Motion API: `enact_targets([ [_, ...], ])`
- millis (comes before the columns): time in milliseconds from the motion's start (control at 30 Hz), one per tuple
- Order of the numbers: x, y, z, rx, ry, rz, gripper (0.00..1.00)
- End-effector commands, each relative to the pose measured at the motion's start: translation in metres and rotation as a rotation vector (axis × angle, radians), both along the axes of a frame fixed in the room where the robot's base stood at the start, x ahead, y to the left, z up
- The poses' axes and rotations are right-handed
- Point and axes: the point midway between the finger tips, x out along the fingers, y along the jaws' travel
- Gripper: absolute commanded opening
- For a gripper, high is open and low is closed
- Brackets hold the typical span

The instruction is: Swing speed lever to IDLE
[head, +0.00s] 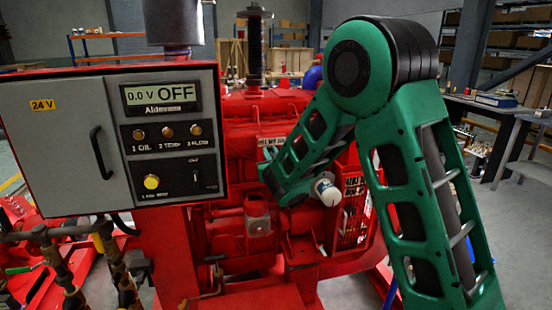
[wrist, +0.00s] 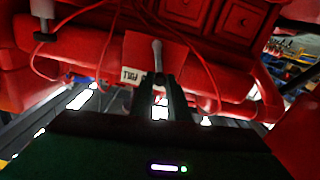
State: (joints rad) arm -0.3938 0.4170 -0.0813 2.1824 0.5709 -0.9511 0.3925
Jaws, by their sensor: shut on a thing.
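The speed lever (wrist: 157,52) is a short grey rod with a rounded end, in the upper middle of the wrist view. It stands in front of a red plate on the engine. My gripper (wrist: 160,84) has its two dark fingers closed around the lower part of the lever. A white label plate (wrist: 131,76) with dark letters sits just left of the fingers, partly covered and not fully legible. In the head view my green arm reaches down to the red engine (head: 262,110), and the lever and fingertips are hidden there.
A grey control box (head: 60,125) with a display reading 0.0 V OFF stands left of the engine. Thin red lines (wrist: 202,65) and a red pipe (wrist: 232,108) run close around the fingers. A workbench (head: 500,112) stands at the right.

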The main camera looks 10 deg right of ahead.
Motion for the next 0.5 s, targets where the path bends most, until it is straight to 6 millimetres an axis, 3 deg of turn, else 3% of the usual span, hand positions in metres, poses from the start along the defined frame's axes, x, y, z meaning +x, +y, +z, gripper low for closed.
enact_targets([
  [500, 0.0, 0.0051, -0.0023, 0.001, 0.001, 0.002, 0.09],
])
